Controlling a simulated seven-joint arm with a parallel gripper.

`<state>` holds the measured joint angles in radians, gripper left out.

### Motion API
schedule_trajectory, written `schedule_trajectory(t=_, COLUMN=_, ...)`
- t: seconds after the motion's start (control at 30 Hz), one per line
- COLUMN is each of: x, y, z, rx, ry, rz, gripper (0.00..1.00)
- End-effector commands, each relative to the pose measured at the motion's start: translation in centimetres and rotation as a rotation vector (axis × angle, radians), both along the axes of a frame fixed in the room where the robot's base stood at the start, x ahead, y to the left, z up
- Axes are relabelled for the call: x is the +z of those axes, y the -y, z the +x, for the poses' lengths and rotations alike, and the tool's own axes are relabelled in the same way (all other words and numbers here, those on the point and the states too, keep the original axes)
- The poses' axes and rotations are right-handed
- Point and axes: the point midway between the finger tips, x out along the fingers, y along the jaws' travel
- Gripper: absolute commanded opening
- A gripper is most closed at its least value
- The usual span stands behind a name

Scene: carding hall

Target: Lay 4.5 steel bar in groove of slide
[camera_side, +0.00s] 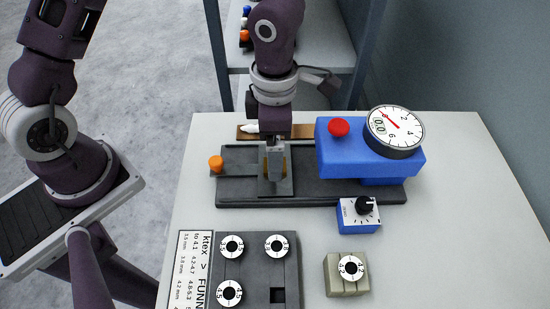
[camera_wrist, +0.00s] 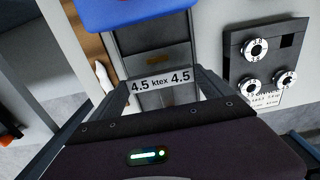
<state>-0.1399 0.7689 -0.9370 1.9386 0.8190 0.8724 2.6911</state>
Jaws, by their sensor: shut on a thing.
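My gripper (camera_side: 275,167) points down over the grey slide (camera_side: 268,187) on the dark track (camera_side: 235,190). In the wrist view my gripper (camera_wrist: 162,92) is shut on the steel bar (camera_wrist: 160,80), a pale bar marked "4.5 ktex 4.5" that lies across between the fingers. In the wrist view the grey track or slide surface (camera_wrist: 135,40) shows just beyond the bar. In the side view my fingers hide most of the bar and the groove. I cannot tell whether the bar touches the slide or sits in the groove.
A blue gauge unit (camera_side: 350,160) with a round dial (camera_side: 394,130) and red button (camera_side: 339,127) stands close right of my gripper. An orange knob (camera_side: 215,163) is at the track's left end. In front are a blue dial box (camera_side: 357,217), a dark rack (camera_side: 255,268) and a beige block (camera_side: 345,280).

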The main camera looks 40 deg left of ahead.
Motion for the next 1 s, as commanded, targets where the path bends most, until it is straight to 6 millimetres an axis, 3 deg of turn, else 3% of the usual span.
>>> schedule_trajectory(t=0.27, x=-4.2, y=0.0, z=0.0, rx=-0.001, ry=-0.001, rz=-0.001, gripper=0.31)
schedule_trajectory(t=0.57, x=-4.5, y=0.0, z=0.1, rx=0.001, ry=0.002, rz=-0.001, gripper=0.31)
schedule_trajectory(t=0.6, x=-4.6, y=0.0, z=0.1, rx=0.001, ry=0.001, rz=0.0, gripper=0.93)
schedule_trajectory(t=0.63, x=-4.6, y=0.0, z=0.1, rx=0.001, ry=0.002, rz=-0.001, gripper=0.98)
schedule_trajectory(t=0.87, x=-4.5, y=0.0, z=0.1, rx=0.001, ry=0.002, rz=-0.001, gripper=1.0)
schedule_trajectory(t=1.0, x=-2.8, y=0.0, z=0.2, rx=0.004, ry=0.007, rz=-0.001, gripper=1.0)
